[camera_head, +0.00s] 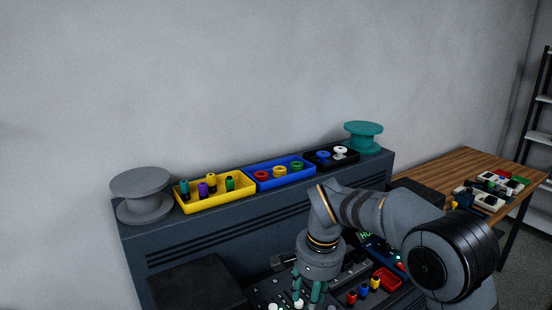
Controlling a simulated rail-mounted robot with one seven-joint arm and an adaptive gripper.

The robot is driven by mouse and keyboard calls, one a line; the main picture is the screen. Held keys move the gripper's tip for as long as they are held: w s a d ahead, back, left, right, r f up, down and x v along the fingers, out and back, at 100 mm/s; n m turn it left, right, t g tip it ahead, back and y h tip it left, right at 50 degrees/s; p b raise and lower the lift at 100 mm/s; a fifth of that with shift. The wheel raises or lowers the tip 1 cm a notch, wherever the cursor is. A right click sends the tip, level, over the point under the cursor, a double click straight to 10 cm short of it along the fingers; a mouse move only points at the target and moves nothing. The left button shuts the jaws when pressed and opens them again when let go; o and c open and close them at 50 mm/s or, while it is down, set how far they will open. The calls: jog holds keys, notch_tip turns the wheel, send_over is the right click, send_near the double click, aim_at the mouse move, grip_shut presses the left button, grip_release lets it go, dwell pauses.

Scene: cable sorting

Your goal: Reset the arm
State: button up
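My gripper (309,291) hangs from the bent arm at the bottom middle, pointing down over a dark panel (262,290). Its teal fingers are partly cut off by the bottom edge and look a little apart, but the tips are unclear. White round pieces show at the fingers, and I cannot tell whether the gripper touches them. My arm reaches in from the lower right and hides part of the panel.
A grey cabinet top holds a grey spool (142,208), a yellow tray (215,203), a blue tray (280,182), a black tray (318,165) and a teal spool (363,145). A red tray (388,280) is beside my arm. A wooden table (455,168) and shelf (540,130) stand right.

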jog(key=s+a+n+y, duration=0.1)
jog(key=s+n, duration=0.3)
jog(key=s, duration=0.6)
jog(key=s+a+r+n+t+y, duration=0.1)
jog(key=s+n, duration=0.3)
jog(key=s, duration=0.6)
jog(key=shift+s+a, duration=0.35)
jog(key=shift+a, duration=0.4)
